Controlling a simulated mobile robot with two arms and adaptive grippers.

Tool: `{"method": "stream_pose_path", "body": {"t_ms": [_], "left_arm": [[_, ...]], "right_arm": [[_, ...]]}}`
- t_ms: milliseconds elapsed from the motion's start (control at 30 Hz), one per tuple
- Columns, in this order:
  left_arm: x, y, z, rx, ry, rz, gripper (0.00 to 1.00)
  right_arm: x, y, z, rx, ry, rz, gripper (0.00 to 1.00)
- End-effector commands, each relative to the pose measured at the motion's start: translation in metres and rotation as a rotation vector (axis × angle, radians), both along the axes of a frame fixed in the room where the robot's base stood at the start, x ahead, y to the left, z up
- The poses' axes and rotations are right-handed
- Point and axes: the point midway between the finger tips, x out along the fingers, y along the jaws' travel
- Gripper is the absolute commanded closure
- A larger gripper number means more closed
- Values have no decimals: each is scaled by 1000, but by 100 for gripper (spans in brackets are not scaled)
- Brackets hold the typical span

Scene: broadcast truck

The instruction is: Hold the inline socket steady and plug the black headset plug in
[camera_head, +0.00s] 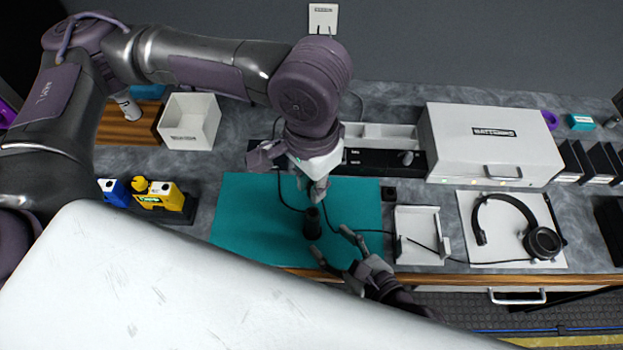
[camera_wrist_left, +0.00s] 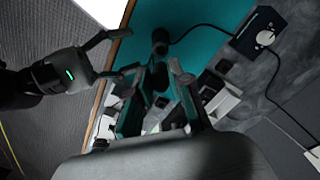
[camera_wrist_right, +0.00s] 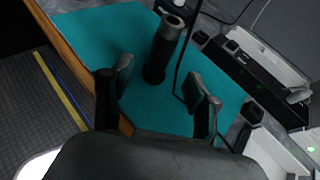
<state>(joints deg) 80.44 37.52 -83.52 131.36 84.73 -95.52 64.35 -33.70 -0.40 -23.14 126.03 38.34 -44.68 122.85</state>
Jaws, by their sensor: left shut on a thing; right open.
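The inline socket (camera_head: 312,224), a dark cylinder with an open top, stands upright on the teal mat (camera_head: 240,225). It also shows in the right wrist view (camera_wrist_right: 162,52). My left gripper (camera_head: 317,194) is just above and behind the socket, pointing down. It is shut on the black headset plug (camera_wrist_left: 159,77), mostly hidden by the fingers; a thin cable leads from there toward the headset (camera_head: 518,228). My right gripper (camera_head: 333,244) is open at the mat's front edge. Its fingers point toward the socket, apart from it.
A white tray (camera_head: 420,255) stands right of the mat, with the headset cable passing through it. A white case (camera_head: 490,145) and a black panel (camera_head: 385,162) lie behind. The mat's left half is clear.

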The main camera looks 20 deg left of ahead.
Motion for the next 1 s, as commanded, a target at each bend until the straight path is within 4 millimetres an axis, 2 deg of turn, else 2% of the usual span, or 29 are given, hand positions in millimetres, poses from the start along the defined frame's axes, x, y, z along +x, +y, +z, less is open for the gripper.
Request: {"method": "stream_pose_path", "body": {"t_ms": [300, 500, 933, 1000], "left_arm": [[0, 0, 0, 0, 0, 0, 100], [0, 0, 0, 0, 0, 0, 100], [0, 0, 0, 0, 0, 0, 100], [0, 0, 0, 0, 0, 0, 100]], "right_arm": [[26, 36, -17, 1, -3, 1, 40], [36, 50, -25, -2, -2, 1, 40], [40, 55, -28, -2, -3, 0, 40], [39, 55, -28, -2, -3, 0, 50]]}}
